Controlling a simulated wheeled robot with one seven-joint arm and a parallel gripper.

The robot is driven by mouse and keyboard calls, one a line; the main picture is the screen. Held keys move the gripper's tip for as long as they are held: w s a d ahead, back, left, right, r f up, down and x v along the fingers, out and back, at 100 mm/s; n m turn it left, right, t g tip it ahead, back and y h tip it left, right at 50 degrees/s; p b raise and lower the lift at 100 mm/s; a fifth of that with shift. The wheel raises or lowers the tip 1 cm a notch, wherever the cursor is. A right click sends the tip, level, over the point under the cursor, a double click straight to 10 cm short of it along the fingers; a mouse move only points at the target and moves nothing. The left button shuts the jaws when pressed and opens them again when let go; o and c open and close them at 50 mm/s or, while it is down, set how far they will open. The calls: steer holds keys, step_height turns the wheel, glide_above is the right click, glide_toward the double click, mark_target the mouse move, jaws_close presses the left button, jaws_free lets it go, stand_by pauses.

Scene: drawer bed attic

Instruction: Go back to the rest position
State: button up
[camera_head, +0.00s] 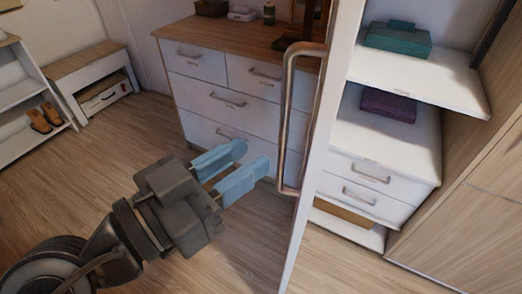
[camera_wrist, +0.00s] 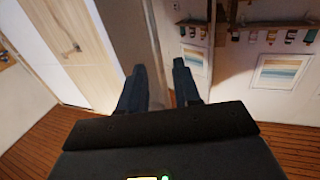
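My gripper (camera_head: 243,174) is in the lower middle of the head view, with two light blue fingers apart and nothing between them. It is in the air over the wooden floor, left of an open white wardrobe door with a long metal handle (camera_head: 288,120). The fingertips look close to the door in the picture, but I cannot tell whether they touch it. In the wrist view my gripper (camera_wrist: 161,68) shows two dark fingers apart, with a pale vertical edge beyond them.
A white dresser (camera_head: 212,100) with a wooden top stands behind my gripper. The open wardrobe on the right holds a green box (camera_head: 397,40), a purple box (camera_head: 388,105) and drawers. A shoe shelf (camera_head: 22,93) and a low bench (camera_head: 88,68) stand at the left. The floor (camera_head: 100,150) between is clear.

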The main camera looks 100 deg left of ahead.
steer(key=shift+d, duration=0.15)
stand_by(0.5)
steer(key=w+d+f+m+t+h, duration=0.1)
steer(key=w+d+f+m+h, duration=0.15)
steer(key=w+d+f, duration=0.6)
steer(key=w+d+f+m+h, duration=0.25)
steer(key=w+d+f, duration=0.35)
steer(key=d, duration=0.5)
steer(key=s+d+m+t+h, duration=0.1)
steer(key=s+d+m+h, duration=0.2)
steer(key=d, duration=1.1)
steer(key=s+d+r+m+t+h, duration=0.1)
steer(key=d+h, duration=0.5)
steer(key=d, duration=0.7)
steer(key=shift+s+d+r+m+t+h, duration=0.15)
steer(key=shift+s+d+m+t+h, duration=0.35)
steer(key=shift+s+m, duration=0.6)
steer(key=shift+s+a, duration=0.15)
steer(key=shift+a, duration=0.1)
